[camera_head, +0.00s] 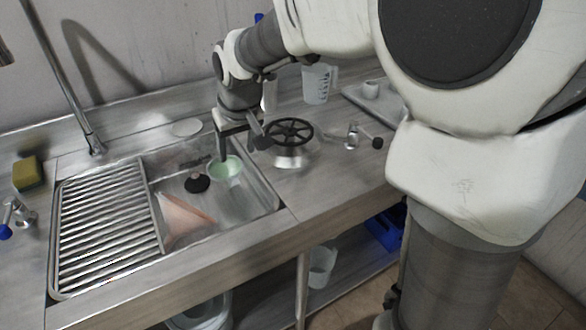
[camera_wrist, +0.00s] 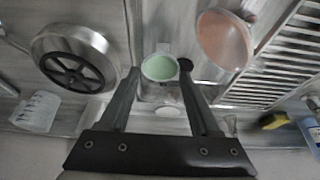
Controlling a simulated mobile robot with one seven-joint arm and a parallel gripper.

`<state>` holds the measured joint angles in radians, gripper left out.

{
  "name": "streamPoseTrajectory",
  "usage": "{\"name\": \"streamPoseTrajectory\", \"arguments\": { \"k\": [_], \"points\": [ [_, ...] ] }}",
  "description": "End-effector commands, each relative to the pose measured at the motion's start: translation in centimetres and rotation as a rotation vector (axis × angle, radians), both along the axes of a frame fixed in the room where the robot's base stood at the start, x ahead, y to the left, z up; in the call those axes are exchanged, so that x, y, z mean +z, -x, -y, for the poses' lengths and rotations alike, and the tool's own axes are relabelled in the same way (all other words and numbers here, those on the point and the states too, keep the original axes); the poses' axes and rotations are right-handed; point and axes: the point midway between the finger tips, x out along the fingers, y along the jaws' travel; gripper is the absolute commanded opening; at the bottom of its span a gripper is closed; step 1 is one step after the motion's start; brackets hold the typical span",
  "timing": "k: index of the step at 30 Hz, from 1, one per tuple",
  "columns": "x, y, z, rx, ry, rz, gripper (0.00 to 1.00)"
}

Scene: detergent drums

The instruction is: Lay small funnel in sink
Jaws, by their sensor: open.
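A small pale green funnel (camera_head: 226,168) is in the right, open part of the sink (camera_head: 262,196), below my gripper (camera_head: 240,148). Its wide mouth faces up toward the camera. In the wrist view the green funnel (camera_wrist: 160,67) shows between and beyond my gripper's fingertips (camera_wrist: 158,74). The fingers are spread apart and appear clear of it. I cannot tell whether the funnel fully rests on the sink floor. A larger pink funnel (camera_head: 184,215) lies on its side in the sink, nearer the front. It also shows in the wrist view (camera_wrist: 226,42).
A black stopper (camera_head: 197,183) lies by the green funnel. A ribbed drainboard (camera_head: 105,230) fills the sink's left side. A steel vessel with a black handwheel (camera_head: 289,133) stands on the right counter, close to my gripper. A jug (camera_head: 318,84) and tap (camera_head: 94,146) are behind.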

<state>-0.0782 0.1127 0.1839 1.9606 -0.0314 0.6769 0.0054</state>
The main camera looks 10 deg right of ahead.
Motion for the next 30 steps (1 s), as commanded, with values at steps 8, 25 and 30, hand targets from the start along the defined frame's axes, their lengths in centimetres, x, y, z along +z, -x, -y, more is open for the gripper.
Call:
{"name": "streamPoseTrajectory", "arguments": {
  "k": [8, 25, 30],
  "points": [
    [4.6, 7.5, 5.3, -0.093, 0.026, 0.046, 0.63],
    [5.1, 22.7, 11.6, -0.264, -0.013, 0.096, 0.63],
    [4.8, 23.4, 11.8, -0.271, -0.018, 0.097, 0.63]
  ]
}}
